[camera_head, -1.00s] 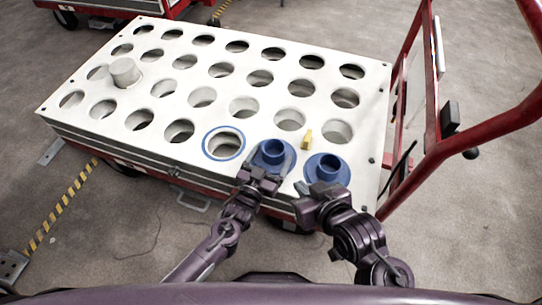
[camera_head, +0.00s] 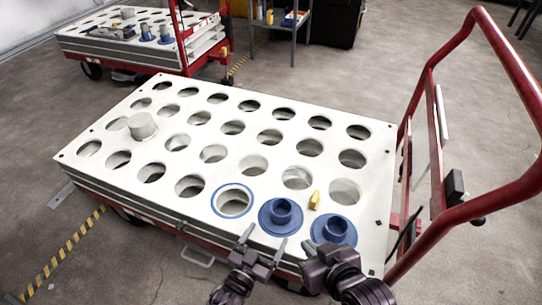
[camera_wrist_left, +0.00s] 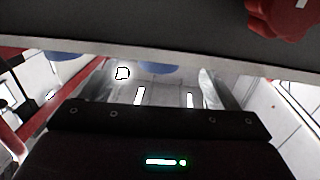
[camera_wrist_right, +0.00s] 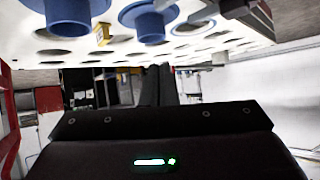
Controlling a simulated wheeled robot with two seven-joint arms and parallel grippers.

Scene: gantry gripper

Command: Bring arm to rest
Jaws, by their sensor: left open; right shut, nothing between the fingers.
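My left gripper (camera_head: 263,244) is at the front edge of the white trolley top, just below the left blue flanged part (camera_head: 281,215). Its fingers are spread apart and empty; they also show in the left wrist view (camera_wrist_left: 160,90). My right gripper (camera_head: 322,255) is at the front edge, just below the right blue flanged part (camera_head: 333,232). Its fingers are together with nothing between them in the right wrist view (camera_wrist_right: 157,85). Both arms come up from the bottom of the head view.
The white perforated trolley top (camera_head: 105,150) holds a white cylinder (camera_head: 142,125), a blue ring (camera_head: 233,201) and a small yellow piece (camera_head: 314,200). A red handle frame (camera_head: 480,100) rises at the right. Another trolley (camera_head: 110,45) and a shelf stand behind.

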